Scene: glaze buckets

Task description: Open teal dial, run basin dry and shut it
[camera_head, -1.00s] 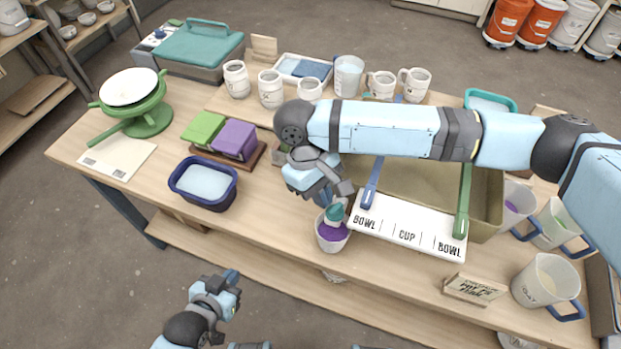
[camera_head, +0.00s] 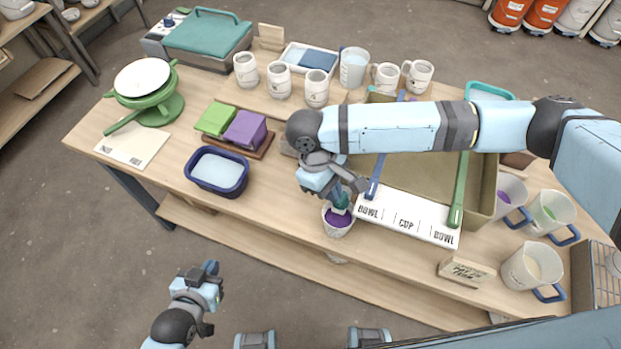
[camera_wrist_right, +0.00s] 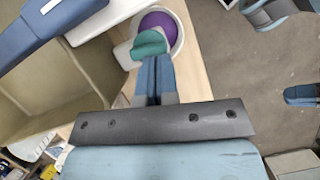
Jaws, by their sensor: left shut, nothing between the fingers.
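The teal dial (camera_head: 341,201) is at the tan basin's (camera_head: 487,205) front left corner, just above a white cup (camera_head: 337,230) holding purple glaze. In the right wrist view the dial (camera_wrist_right: 150,45) overlaps the purple (camera_wrist_right: 160,28). My right gripper (camera_head: 352,192) reaches down to the dial; its fingers (camera_wrist_right: 154,75) are close together with their tips at it, seemingly shut on it. My right arm hides much of the basin, and I cannot tell whether glaze is running. My left gripper (camera_head: 211,273) is shut and empty, low in front of the table.
A white board (camera_head: 407,222) marked bowl, cup, bowl lies along the basin's front, with blue and green strips over it. A navy tub (camera_head: 217,172) stands left, and mugs (camera_head: 526,264) stand right. A small sign (camera_head: 466,271) is near the front edge. Table between tub and cup is clear.

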